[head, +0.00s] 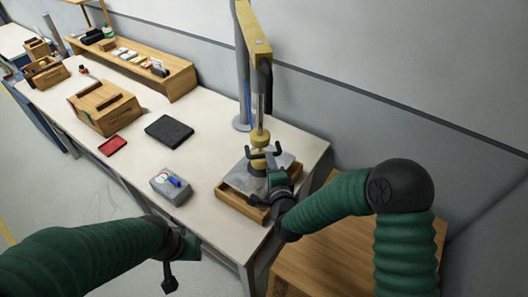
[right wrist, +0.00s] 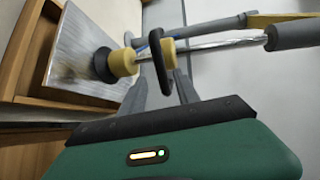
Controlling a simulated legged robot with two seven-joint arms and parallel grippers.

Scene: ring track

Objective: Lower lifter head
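The lifter head (head: 260,140) has a yellow body, a black suction cup and black handles, on a chrome rod below a yellow arm (head: 254,40). It also shows in the right wrist view (right wrist: 122,63). Its cup is at or just above a grey metal plate (head: 288,166) lying on a wooden tray (head: 238,200); I cannot tell if they touch. My right gripper (head: 275,165) is at the head. In the right wrist view its fingers (right wrist: 160,88) stand apart on either side of a black handle (right wrist: 158,58). My left gripper (head: 172,272) hangs low in front of the table, its fingers unclear.
The white table (head: 215,165) holds a grey box with a blue item (head: 171,187), a black pad (head: 169,131), a red tray (head: 112,146) and a wooden box (head: 104,106). A wooden shelf (head: 180,82) stands behind. A grey wall (head: 400,70) is close behind the lifter.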

